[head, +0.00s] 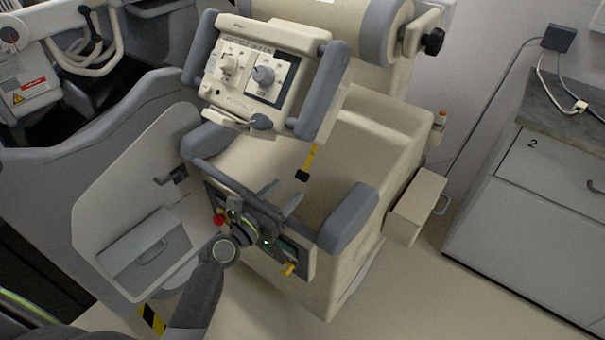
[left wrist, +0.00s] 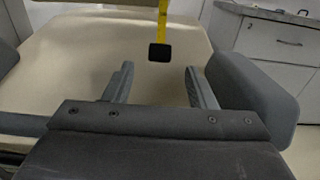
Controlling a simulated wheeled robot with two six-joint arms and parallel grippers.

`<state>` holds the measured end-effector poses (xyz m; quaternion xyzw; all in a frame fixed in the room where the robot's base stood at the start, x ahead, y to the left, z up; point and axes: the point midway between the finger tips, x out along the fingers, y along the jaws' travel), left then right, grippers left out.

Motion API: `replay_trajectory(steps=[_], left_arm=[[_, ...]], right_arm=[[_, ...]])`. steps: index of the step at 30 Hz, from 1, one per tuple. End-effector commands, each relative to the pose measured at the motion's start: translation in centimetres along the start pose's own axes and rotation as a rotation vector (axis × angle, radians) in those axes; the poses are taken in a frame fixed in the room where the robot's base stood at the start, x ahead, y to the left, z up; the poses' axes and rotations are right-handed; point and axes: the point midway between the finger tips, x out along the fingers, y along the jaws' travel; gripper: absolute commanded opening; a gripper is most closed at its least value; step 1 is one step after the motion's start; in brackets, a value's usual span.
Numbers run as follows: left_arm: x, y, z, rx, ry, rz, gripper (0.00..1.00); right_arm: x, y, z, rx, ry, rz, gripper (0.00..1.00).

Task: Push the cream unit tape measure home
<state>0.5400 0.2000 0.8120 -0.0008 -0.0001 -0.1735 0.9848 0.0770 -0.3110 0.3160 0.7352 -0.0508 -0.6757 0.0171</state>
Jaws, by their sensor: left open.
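The cream unit (head: 365,125) stands in the middle of the head view, with a grey-framed control panel on top. A yellow tape with a black end piece (head: 303,175) hangs out below the panel, over the unit's cream top. In the left wrist view the yellow tape (left wrist: 162,18) hangs straight down and its black end (left wrist: 159,52) is between and beyond my fingers. My left gripper (head: 283,191) is open and empty, a little short of the black end and apart from it. The tape's case is hidden. My right gripper is not in view.
Grey padded bumpers (head: 349,217) flank the cream top, and one (left wrist: 252,95) is close to my right finger. The control panel (head: 258,75) overhangs the tape. A small cream box (head: 416,205) juts out at the unit's right side. Grey drawers (head: 545,190) stand at the far right.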

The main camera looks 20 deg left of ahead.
Motion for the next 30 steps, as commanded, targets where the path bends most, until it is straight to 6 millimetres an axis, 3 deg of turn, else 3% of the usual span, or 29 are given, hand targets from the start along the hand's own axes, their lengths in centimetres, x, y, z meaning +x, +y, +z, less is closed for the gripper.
replay_trajectory(steps=[6, 12, 25, 30], left_arm=[[4.3, 0.0, 0.0, 0.001, -0.001, -0.001, 0.51], [6.8, 0.0, 0.0, 0.001, 0.000, -0.001, 0.51], [7.7, 0.0, 0.0, 0.001, 0.000, 0.001, 0.51], [7.7, 0.0, 0.0, 0.001, 0.001, 0.000, 0.30]], right_arm=[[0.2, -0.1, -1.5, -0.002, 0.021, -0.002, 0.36], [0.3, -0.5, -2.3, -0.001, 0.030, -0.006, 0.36], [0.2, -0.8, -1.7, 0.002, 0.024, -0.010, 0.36], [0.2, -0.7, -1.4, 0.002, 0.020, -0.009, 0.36]])
